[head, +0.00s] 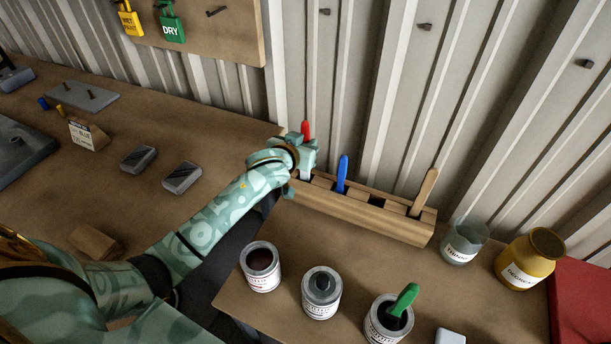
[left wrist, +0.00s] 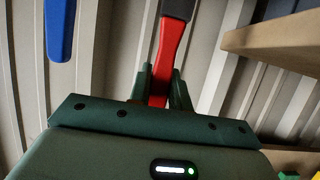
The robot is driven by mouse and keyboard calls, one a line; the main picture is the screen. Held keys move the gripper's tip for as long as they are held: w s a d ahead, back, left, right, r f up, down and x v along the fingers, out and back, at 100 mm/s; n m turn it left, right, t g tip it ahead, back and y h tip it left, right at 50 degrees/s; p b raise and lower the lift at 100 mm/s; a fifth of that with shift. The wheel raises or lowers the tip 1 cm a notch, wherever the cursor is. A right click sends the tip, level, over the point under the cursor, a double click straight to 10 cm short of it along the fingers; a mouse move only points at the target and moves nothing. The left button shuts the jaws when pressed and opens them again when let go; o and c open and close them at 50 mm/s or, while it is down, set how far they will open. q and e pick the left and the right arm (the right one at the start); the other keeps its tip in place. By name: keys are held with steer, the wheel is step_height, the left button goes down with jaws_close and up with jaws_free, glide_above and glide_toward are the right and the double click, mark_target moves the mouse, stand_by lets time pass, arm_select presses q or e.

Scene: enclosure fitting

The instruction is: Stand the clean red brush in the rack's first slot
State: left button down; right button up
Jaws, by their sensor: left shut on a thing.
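My left gripper (head: 305,150) is shut on the red brush (head: 306,127) at the left end of the wooden rack (head: 370,212). The red handle sticks up above the fingers in the head view. In the left wrist view the red brush (left wrist: 168,60) runs up between the two green fingers (left wrist: 162,88), with a dark part at its far end. The gripper hides the rack's left end, so I cannot tell whether the brush's lower end is inside the first slot. My right gripper is not in view.
A blue-handled brush (head: 342,172) and a wooden-handled one (head: 425,190) stand in the rack. Several cans (head: 262,268) stand in front, one holding a green brush (head: 405,298). A thinner jar (head: 464,242) and yellow jar (head: 532,258) stand right. The corrugated wall is close behind.

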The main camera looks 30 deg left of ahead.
arm_select(q)
step_height(320, 180, down, 7)
steer(key=b, duration=0.3)
steer(key=shift+f, duration=0.1)
steer(key=c, duration=1.3)
jaws_free()
